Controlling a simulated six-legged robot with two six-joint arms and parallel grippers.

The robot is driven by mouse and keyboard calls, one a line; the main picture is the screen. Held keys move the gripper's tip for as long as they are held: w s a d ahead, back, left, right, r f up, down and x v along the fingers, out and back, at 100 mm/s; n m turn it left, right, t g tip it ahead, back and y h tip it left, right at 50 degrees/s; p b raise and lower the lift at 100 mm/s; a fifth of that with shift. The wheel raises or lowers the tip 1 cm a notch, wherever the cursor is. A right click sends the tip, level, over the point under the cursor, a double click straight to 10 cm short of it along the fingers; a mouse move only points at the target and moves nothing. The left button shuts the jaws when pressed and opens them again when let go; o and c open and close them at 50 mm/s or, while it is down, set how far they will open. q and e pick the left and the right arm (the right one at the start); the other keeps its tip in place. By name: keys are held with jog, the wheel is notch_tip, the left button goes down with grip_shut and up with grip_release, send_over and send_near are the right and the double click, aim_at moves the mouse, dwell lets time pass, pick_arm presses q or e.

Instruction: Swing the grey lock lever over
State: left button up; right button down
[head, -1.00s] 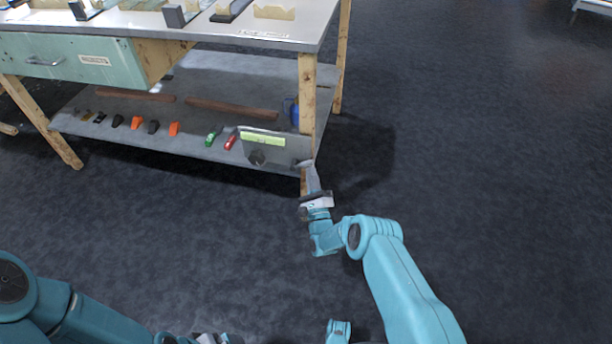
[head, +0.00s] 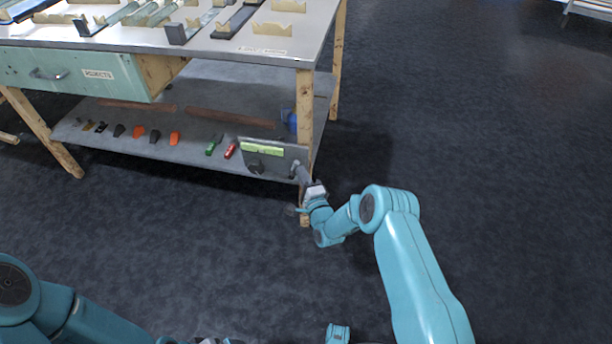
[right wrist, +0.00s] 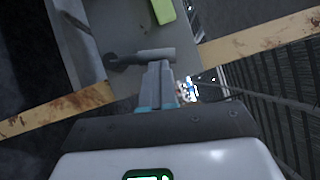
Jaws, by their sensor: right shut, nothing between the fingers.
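A grey panel (head: 273,168) stands at the right front end of the bench's lower shelf. The grey lock lever (head: 295,168) is at its right end, small and partly covered by my right gripper. In the right wrist view the lever (right wrist: 150,54) shows as a round grey bar on a dark pivot. My right gripper (head: 300,176) is shut and empty. In the right wrist view its fingertips (right wrist: 158,66) lie right beside the bar; I cannot tell if they touch. Of my left gripper only a sliver shows at the bottom edge of the head view, fingers hidden.
The panel carries a yellow-green strip (head: 262,149) and a dark knob (head: 256,166). A wooden bench leg (head: 306,120) stands close behind my right gripper. Several small coloured pieces lie along the shelf (head: 190,155). The floor (head: 480,160) to the right is clear.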

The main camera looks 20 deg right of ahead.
pick_arm(q)
jog(key=shift+f+b, duration=0.25)
jog(key=shift+b, duration=0.1)
pick_arm(e)
jog(key=shift+w+a+r+n, duration=0.1)
jog(key=shift+w+r+n, duration=0.35)
jog(key=shift+r, duration=0.2)
pick_arm(q)
jog(key=shift+f, duration=0.1)
pick_arm(e)
jog(key=shift+a+f, duration=0.1)
jog(key=shift+a, duration=0.35)
